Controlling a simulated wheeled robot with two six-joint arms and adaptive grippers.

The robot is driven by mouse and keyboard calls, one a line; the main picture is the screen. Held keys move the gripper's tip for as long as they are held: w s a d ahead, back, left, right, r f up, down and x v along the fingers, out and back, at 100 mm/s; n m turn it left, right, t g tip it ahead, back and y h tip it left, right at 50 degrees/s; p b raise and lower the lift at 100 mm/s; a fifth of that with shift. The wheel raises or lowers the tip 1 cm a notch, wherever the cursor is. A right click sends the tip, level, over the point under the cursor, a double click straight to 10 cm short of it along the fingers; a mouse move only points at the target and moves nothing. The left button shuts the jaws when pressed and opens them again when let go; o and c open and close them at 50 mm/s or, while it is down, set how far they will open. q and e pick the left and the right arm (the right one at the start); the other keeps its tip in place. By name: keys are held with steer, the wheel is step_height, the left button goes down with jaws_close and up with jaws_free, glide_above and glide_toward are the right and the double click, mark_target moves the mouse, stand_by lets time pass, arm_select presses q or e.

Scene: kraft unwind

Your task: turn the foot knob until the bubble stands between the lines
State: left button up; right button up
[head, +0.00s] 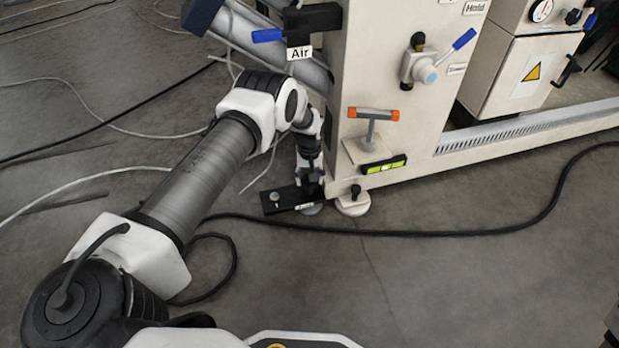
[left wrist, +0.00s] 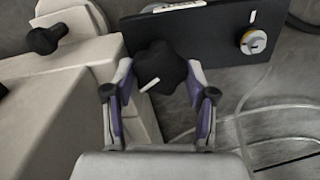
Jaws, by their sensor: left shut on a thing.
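The black lobed foot knob (left wrist: 160,70) with a white mark line sits between the fingers of my left gripper (left wrist: 160,105) in the left wrist view. The fingers are shut on it from both sides. In the head view my left gripper (head: 310,175) points down at the machine's foot and hides most of the knob. The spirit level (head: 384,164), a black bar with a yellow-green vial, is on the machine's lower corner. Its bubble is too small to place against the lines.
A black plate (head: 290,199) with a small round screw lies by the gripped knob. A second black knob (head: 355,190) tops a neighbouring foot (head: 353,206). An orange-ended T-handle (head: 372,118) stands above the level. A black cable (head: 450,234) crosses the floor in front.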

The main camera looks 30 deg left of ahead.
arm_select(q)
steer(key=m, duration=0.3)
steer(key=shift+m, duration=0.4)
steer(key=o, duration=1.2)
steer(key=shift+c, duration=0.2)
step_height(320, 180, up, 12)
